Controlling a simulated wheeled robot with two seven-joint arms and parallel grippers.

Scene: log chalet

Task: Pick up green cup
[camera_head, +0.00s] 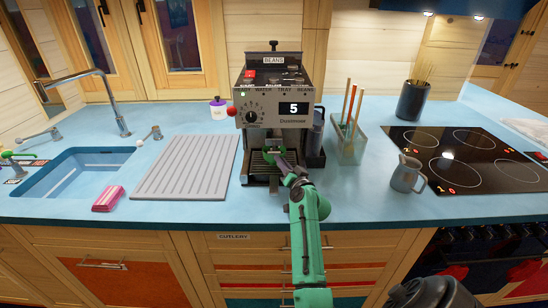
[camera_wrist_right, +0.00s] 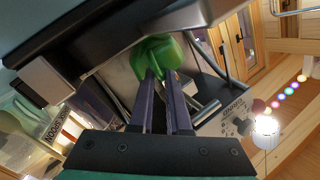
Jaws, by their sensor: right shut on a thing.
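The green cup (camera_head: 272,144) stands in the bay of the coffee machine (camera_head: 274,98), above or on its drip tray; I cannot tell whether it touches the tray. In the right wrist view the green cup (camera_wrist_right: 152,60) shows beyond the fingers, with its handle side towards me. My right gripper (camera_head: 278,153) reaches into the bay from the front. In the wrist view its two dark fingers (camera_wrist_right: 161,80) are close together on the cup's handle. The fingers hide part of the cup. My left gripper is not in view.
A ribbed grey drainboard (camera_head: 187,168) and a sink (camera_head: 75,172) lie left of the machine. A clear holder with sticks (camera_head: 347,140), a grey jug (camera_head: 406,175) and a hob (camera_head: 465,160) stand right. A pink sponge (camera_head: 108,198) lies near the counter's front edge.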

